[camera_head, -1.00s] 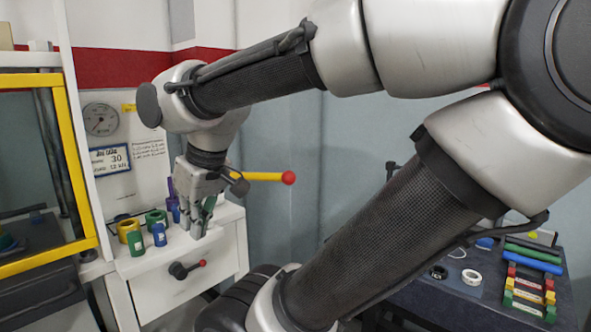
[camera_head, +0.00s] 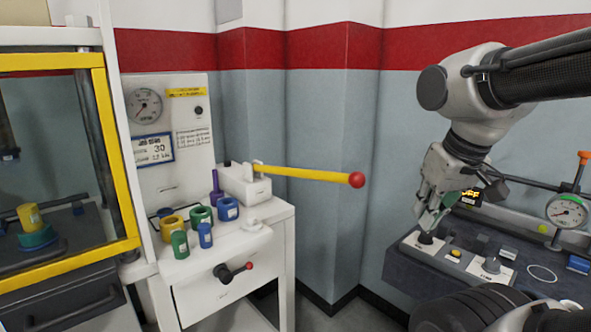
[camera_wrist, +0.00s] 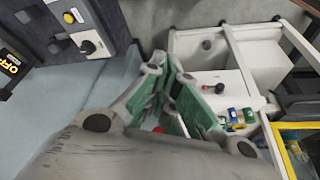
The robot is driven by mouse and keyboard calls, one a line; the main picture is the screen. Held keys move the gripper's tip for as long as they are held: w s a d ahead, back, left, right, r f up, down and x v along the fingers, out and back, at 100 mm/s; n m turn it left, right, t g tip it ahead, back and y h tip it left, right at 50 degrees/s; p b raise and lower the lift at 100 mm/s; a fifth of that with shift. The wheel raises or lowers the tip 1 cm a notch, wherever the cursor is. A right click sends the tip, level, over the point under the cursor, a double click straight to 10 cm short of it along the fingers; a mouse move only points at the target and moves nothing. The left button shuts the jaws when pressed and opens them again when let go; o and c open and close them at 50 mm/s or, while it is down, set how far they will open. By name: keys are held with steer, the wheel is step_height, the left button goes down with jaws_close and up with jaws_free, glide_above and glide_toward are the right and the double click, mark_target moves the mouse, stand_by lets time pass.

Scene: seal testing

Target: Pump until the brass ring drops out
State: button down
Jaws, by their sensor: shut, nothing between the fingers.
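The yellow pump lever (camera_head: 305,174) with a red ball end sticks out to the right from a white block (camera_head: 243,184) on the white cabinet. My gripper (camera_head: 428,226) is shut and empty, well to the right of the lever, in front of the dark bench. Its green-padded fingers show in the wrist view (camera_wrist: 172,105). Behind the yellow-framed guard, a yellow cylinder (camera_head: 30,217) stands on a green piece (camera_head: 37,237). I cannot tell whether a brass ring is there. A yellow, brass-like ring (camera_head: 173,224) sits on the cabinet top.
Green and blue rings and cylinders stand on the cabinet (camera_head: 260,215). The dark bench (camera_head: 400,265) at right carries knobs, a gauge (camera_head: 567,211) and an OFF sign (camera_head: 468,195).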

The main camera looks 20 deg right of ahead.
stand_by(0.3)
steer(key=w+a+r+n+g, duration=0.15)
steer(key=w+r, duration=0.25)
steer(key=w, duration=0.4)
steer(key=w+a+r+n+y, duration=0.1)
steer(key=w+a+r+n, duration=0.15)
steer(key=w, duration=0.45)
steer(key=w+a+r+n+g, duration=0.1)
steer(key=w+a+r, duration=0.25)
steer(key=w, duration=0.45)
steer(key=f, duration=0.5)
steer(key=shift+w+a, duration=0.15)
steer(key=shift+w, duration=0.2)
steer(key=shift+f, duration=0.15)
step_height(320, 180, down, 16)
steer(key=shift+s+r, duration=0.2)
steer(key=shift+r, duration=0.05)
